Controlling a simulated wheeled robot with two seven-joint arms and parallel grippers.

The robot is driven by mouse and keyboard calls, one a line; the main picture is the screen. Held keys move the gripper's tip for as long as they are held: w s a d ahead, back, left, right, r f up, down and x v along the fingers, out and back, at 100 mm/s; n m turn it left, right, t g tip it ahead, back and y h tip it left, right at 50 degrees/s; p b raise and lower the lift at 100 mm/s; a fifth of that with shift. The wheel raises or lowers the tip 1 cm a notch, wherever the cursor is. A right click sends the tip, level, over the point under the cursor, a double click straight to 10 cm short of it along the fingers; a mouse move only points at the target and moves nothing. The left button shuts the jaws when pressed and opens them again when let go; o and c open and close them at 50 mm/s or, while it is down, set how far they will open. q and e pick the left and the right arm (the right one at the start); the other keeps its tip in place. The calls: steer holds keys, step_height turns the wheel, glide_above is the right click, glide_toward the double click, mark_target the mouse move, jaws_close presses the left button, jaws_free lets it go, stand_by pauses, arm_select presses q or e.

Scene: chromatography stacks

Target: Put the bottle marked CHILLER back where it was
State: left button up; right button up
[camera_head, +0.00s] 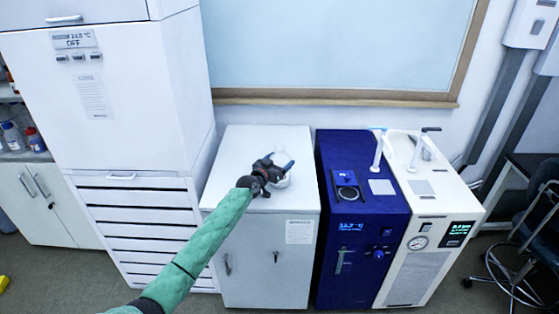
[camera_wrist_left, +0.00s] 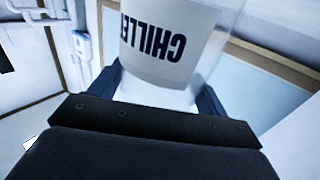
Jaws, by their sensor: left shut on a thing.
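The bottle marked CHILLER (camera_wrist_left: 165,45) fills the upper middle of the left wrist view. It is clear with a white label, and its lettering shows upside down there. My left gripper (camera_head: 277,171) is shut on it, with a dark finger on each side of the bottle in the wrist view. In the head view the gripper is over the top of the white cabinet (camera_head: 245,185), and only a small pale part of the bottle (camera_head: 283,183) shows beside the fingers. I cannot tell whether the bottle touches the cabinet top. My right gripper is not in view.
A dark blue unit (camera_head: 362,222) with a round top fitting stands right of the cabinet, then a cream unit (camera_head: 433,208) with a gauge. A tall white cabinet (camera_head: 125,130) rises on the left. A framed board (camera_head: 340,45) hangs behind. A chair (camera_head: 535,235) stands far right.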

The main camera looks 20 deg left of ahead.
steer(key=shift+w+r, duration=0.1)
arm_select(q)
steer(key=o, duration=1.6)
steer(key=shift+c, duration=0.2)
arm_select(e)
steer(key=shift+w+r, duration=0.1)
arm_select(q)
steer(key=shift+s, duration=0.2)
steer(key=shift+s+a+f, duration=0.15)
steer(key=shift+s+a, duration=0.05)
steer(key=shift+s, duration=0.3)
steer(key=b+v, duration=0.3)
steer(key=v, duration=0.7)
steer(key=shift+s+r, duration=0.25)
steer(key=shift+s, duration=0.1)
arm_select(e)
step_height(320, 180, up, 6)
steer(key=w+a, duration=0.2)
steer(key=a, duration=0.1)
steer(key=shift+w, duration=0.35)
